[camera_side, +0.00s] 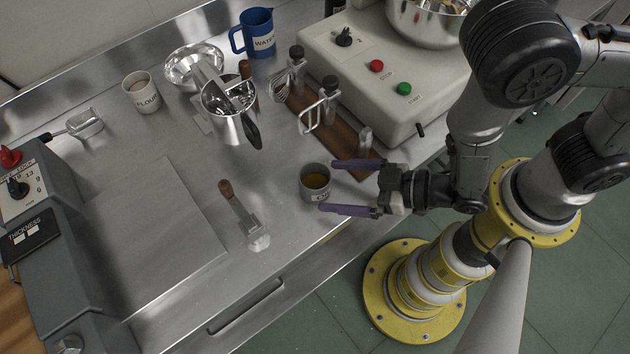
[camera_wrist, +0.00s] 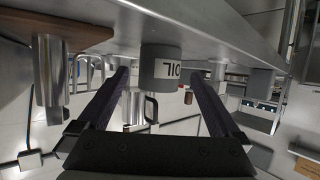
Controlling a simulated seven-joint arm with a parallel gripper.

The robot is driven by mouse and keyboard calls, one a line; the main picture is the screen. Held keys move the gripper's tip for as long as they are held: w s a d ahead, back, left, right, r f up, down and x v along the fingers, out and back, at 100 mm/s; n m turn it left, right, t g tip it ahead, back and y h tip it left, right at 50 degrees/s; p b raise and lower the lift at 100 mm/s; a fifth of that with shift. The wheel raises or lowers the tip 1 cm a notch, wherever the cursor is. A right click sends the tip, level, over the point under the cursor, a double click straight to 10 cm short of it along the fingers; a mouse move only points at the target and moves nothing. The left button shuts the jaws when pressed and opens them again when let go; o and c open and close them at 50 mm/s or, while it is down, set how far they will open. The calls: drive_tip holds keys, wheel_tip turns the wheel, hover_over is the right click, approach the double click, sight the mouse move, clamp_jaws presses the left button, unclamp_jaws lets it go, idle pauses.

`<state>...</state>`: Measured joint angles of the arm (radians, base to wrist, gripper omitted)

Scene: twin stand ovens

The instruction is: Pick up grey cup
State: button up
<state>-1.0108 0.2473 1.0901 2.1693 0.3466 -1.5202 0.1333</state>
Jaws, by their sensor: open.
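The grey cup (camera_side: 312,190) stands upright near the front edge of the steel table, with a yellowish liquid inside and a label on its side. In the wrist view the cup (camera_wrist: 161,66) appears upside down, with the label "OIL", between my fingers and beyond their tips or close to them. My gripper (camera_side: 340,186) is open, coming from the right, with its two purple fingers on either side of the cup's right part. The fingers (camera_wrist: 160,78) also show in the wrist view with a gap between them. I cannot tell whether either finger touches the cup.
A brown board (camera_side: 343,137) with metal tools lies just behind the cup. A scraper (camera_side: 246,217) lies to its left. A white control box (camera_side: 385,70) stands behind my gripper. A blue pitcher (camera_side: 258,38), flour cup (camera_side: 140,95) and metal jug (camera_side: 228,112) stand farther back.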

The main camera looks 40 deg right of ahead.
sight(314, 184)
drive_tip(key=x, duration=0.5)
drive_tip(key=shift+w+a, duration=0.1)
drive_tip(key=shift+w, duration=0.05)
drive_tip(key=shift+c, duration=0.3)
drive_tip(key=c, duration=1.4)
drive_tip(key=shift+o, duration=0.2)
